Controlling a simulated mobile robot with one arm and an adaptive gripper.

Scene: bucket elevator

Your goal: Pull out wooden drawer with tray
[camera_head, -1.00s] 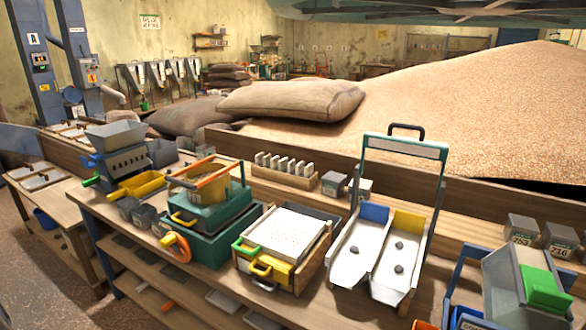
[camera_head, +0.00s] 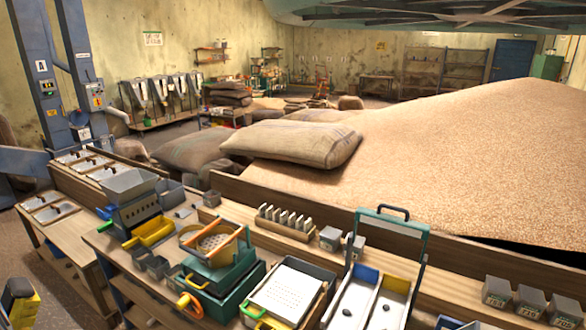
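A wooden-sided box with a white perforated tray (camera_head: 287,291) sits on the long workbench (camera_head: 115,253), low in the head view. Green and yellow handles show at its front, and its lower part is cut off by the picture edge. At the left, shallow white trays (camera_head: 83,156) are set in a wooden top, with more white trays (camera_head: 48,207) on a lower wooden table. I cannot tell which of these is the drawer with tray. No wooden drawer is clearly seen pulled out.
A green sieve unit (camera_head: 222,277), a grey hopper (camera_head: 130,186) and a two-channel chute (camera_head: 372,295) crowd the bench. A grain heap (camera_head: 450,150) and sacks (camera_head: 295,140) lie behind. Brown floor shows at left.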

